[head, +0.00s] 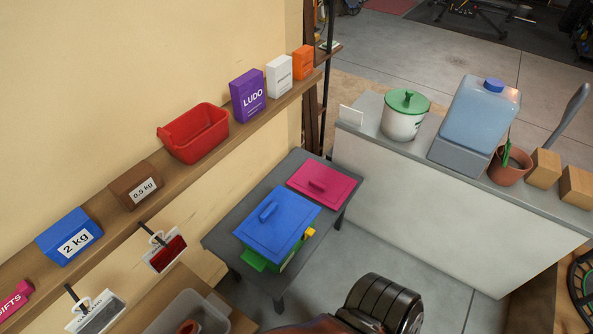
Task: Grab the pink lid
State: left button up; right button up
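The pink lid (335,190) lies flat, handle up, on the far end of a small dark grey table (222,237). Its short raised handle is near the middle of its top. A blue lid (285,238) with a similar handle sits nearer to me, on top of a green box (252,261) that is mostly hidden under it. The two lids are close together, and the blue one stands higher. Neither of my grippers shows in the head view, and nothing touches the pink lid's top.
A wall shelf holds a red bin (196,135), a purple Ludo box (247,95) and weight-marked blocks. A white counter (440,205) stands right of the table, carrying a lidded pot (403,123) and a water container (480,115). A black ribbed object (385,305) is at the bottom.

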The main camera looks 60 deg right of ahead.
aim_at(330, 187)
jog(key=z, duration=2)
